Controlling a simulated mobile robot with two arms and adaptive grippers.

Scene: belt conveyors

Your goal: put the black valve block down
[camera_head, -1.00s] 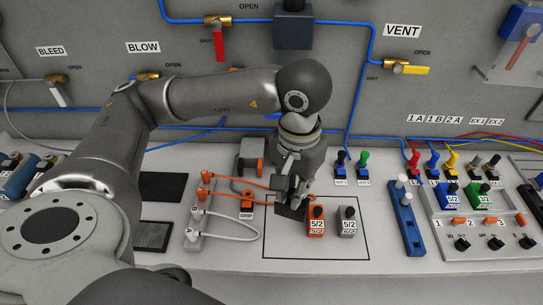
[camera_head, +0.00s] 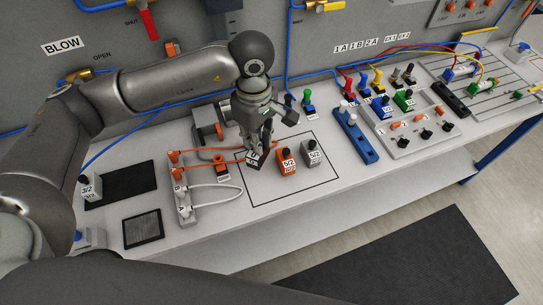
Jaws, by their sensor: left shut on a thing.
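The black valve block (camera_head: 255,162) has a white label and sits low between the fingers of my left gripper (camera_head: 260,146). The gripper points down and is shut on it. The block is at the left part of the black-outlined square (camera_head: 299,188) on the bench, left of the orange 5/2 block (camera_head: 286,161) and the grey 5/2 block (camera_head: 311,152). The fingers hide part of it, and I cannot tell whether it touches the bench. My right gripper is not in view.
An orange cable and a white cable run from a grey connector strip (camera_head: 186,205) just left of the block. Black mats (camera_head: 120,184) lie further left. A blue rail (camera_head: 356,138) stands to the right. The outlined square's front part is clear.

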